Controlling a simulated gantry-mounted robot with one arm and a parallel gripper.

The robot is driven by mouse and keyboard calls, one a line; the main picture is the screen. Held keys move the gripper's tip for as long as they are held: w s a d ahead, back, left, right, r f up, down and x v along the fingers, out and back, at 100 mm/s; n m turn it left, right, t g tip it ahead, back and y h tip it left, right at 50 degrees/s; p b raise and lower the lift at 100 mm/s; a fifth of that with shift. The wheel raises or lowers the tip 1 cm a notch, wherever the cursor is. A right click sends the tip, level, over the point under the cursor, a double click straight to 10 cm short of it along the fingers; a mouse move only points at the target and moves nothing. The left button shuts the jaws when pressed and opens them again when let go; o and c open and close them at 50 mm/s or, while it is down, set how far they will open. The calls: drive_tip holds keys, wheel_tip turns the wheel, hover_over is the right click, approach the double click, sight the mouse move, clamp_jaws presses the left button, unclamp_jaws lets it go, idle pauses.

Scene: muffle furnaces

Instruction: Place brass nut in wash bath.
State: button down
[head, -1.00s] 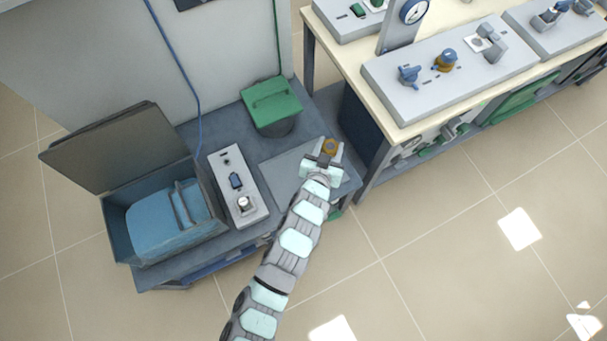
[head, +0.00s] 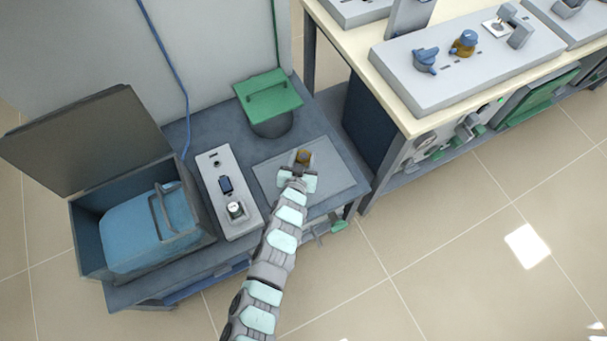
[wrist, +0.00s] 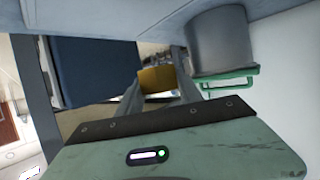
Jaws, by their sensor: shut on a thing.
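The brass nut (head: 303,156) is between the fingers of my gripper (head: 300,165), which is shut on it over the grey plate on the low blue bench. In the wrist view the nut (wrist: 157,80) shows as a yellow block between the fingertips. The gap between gripper and plate is hard to judge.
A control box (head: 228,195) with a switch and knob stands between the tank and the grey plate (head: 335,180). A green-lidded grey pot (head: 272,127) stands behind the plate. A cream-topped table (head: 400,105) with a valve panel (head: 470,60) is at the right.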

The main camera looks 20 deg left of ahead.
wheel_tip(320, 180, down, 11)
drive_tip(key=b, duration=0.3)
drive_tip(key=shift+r, duration=0.2)
drive_tip(key=shift+w, duration=0.1)
drive_tip(key=shift+f, duration=0.15)
drive_tip(key=c, duration=0.8)
unclamp_jaws()
